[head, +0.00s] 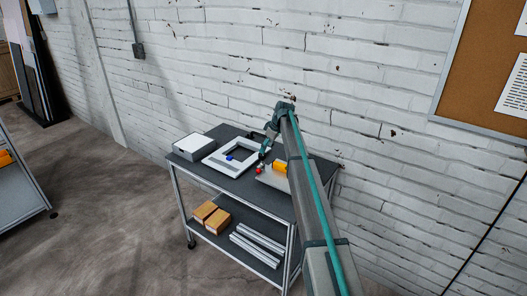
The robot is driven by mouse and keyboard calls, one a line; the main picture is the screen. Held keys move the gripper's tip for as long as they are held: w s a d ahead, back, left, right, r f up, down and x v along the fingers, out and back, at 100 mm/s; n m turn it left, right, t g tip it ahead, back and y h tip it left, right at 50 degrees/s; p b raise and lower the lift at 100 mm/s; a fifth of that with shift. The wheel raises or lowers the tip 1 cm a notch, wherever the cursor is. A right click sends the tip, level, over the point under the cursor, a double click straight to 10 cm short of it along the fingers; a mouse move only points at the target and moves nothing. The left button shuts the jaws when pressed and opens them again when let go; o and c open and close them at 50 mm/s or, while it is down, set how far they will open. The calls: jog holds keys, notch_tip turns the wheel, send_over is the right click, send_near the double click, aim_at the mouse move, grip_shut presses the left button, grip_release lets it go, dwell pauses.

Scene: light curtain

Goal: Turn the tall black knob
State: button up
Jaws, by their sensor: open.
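I cannot make out a tall black knob for certain; it may be too small or hidden by my arm. My gripper (263,154) is small in the head view, low over the cart top, and open. It is at the right side of a white frame-shaped panel (212,161) with a dark opening. A small red part (259,169) is just below my gripper. A yellow part (280,167) is to the right, on a grey plate (271,180). Whether my gripper touches anything is unclear.
These things stand on a dark-topped cart (236,187) against a white brick wall (240,70). A grey box (194,147) is at its left end. The lower shelf holds brown boxes (211,217) and pale bars (257,246).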

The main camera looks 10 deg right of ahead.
aim_at(262, 157)
jog(key=shift+p+x, duration=0.9)
jog(key=shift+x, duration=1.7)
jog(key=shift+c, duration=0.3)
jog(key=c, duration=1.1)
